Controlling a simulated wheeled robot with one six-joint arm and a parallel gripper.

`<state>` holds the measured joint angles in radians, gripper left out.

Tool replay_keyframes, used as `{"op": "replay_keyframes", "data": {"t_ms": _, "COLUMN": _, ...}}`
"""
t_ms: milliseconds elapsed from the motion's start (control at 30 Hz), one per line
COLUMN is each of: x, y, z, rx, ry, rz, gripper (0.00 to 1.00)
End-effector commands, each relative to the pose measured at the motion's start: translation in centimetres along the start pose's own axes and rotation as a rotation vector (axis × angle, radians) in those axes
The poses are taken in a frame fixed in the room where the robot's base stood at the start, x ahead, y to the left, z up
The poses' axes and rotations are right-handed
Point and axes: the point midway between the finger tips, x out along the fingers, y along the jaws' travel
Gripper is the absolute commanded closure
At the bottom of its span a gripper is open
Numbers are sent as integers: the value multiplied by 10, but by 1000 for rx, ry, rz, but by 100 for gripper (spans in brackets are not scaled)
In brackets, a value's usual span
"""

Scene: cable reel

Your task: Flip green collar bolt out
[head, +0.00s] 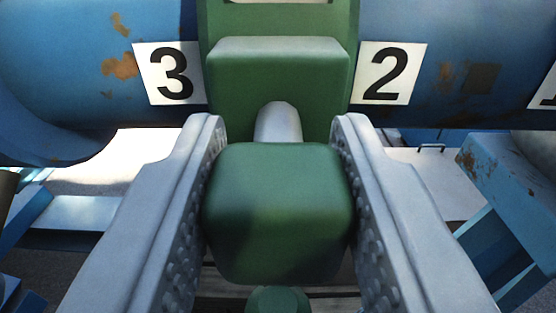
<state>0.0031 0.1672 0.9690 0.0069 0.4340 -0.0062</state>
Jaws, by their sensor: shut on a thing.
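The green collar (330,60) wraps the blue drum in the upper middle of the head view, between the labels 3 and 2. A green block (275,68) projects from it. A pale metal pin (279,123) runs from under that block to the green bolt head (279,205), a rounded square block in front. My gripper (278,165) is shut on the bolt head, with one studded finger against its left side and one against its right. The bolt head hides what lies behind it.
The blue, rust-marked drum (100,60) spans the top, with white labels 3 (172,74) and 2 (389,73). A blue frame beam (510,180) stands at the right. A small green rounded part (278,300) shows below the bolt head.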

Motion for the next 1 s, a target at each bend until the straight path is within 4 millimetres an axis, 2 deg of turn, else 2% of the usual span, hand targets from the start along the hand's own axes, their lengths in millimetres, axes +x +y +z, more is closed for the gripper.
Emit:
{"op": "replay_keyframes", "data": {"t_ms": 300, "x": -29, "y": 0, "z": 0, "rx": 0, "ry": -1, "rz": 0, "gripper": 100}}
{"op": "replay_keyframes", "data": {"t_ms": 567, "x": -30, "y": 0, "z": 0, "rx": 0, "ry": -2, "rz": 0, "gripper": 100}}
{"op": "replay_keyframes", "data": {"t_ms": 600, "x": -30, "y": 0, "z": 0, "rx": 0, "ry": -2, "rz": 0, "gripper": 64}}
{"op": "replay_keyframes", "data": {"t_ms": 700, "x": -30, "y": 0, "z": 0, "rx": 0, "ry": -1, "rz": 0, "gripper": 45}}
{"op": "replay_keyframes", "data": {"t_ms": 1000, "x": -30, "y": 0, "z": 0, "rx": 0, "ry": -1, "rz": 0, "gripper": 45}}
